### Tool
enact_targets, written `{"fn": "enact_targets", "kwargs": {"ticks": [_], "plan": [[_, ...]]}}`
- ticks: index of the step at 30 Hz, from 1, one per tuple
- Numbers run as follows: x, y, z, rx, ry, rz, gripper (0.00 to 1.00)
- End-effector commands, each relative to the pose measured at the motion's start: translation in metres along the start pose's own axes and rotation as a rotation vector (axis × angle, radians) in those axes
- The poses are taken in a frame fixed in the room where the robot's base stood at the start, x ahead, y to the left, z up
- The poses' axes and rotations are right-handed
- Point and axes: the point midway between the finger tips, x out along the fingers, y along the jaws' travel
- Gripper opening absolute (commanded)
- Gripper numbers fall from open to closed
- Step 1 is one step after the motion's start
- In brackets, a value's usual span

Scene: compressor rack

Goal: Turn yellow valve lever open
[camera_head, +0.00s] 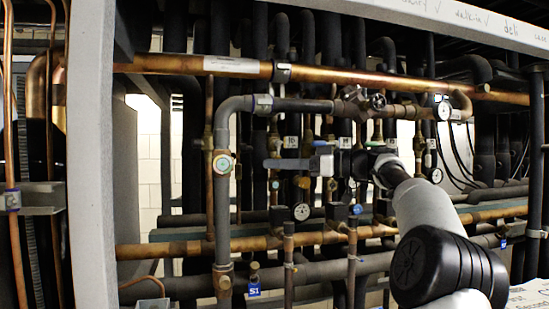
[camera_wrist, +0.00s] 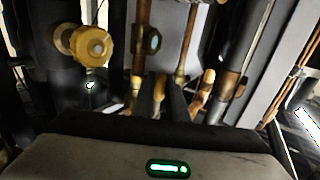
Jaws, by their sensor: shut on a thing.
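My gripper (camera_wrist: 168,98) shows in the wrist view, with its wide grey body along the bottom edge. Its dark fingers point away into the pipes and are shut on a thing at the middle. A yellow piece, which looks like the valve lever (camera_wrist: 159,87), shows at the fingers, mostly hidden. In the head view my arm reaches in from the lower right, and its dark wrist is among the pipes right of centre.
A brass-yellow round fitting (camera_wrist: 88,45) is at the wrist view's upper left. In the head view a copper pipe (camera_head: 180,64) runs across the top, and a grey elbow pipe (camera_head: 222,180) stands left of centre. Gauges (camera_head: 301,211) and upright pipes crowd the arm. A white post (camera_head: 92,160) stands at left.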

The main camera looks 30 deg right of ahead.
Motion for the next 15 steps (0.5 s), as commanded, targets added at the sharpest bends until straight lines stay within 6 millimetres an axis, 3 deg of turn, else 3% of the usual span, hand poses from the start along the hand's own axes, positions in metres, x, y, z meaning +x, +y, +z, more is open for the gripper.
{"fn": "enact_targets", "kwargs": {"ticks": [7,8,10,15], "plan": [[-0.0005,0.0001,0.0,-0.003,0.0,0.002,0.0],[-0.0005,0.0001,0.0,-0.003,0.0,0.002,0.18],[-0.0005,0.0001,0.0,-0.003,0.0,0.002,0.3],[-0.0006,0.0006,-0.0003,-0.003,0.002,0.004,0.32]]}}
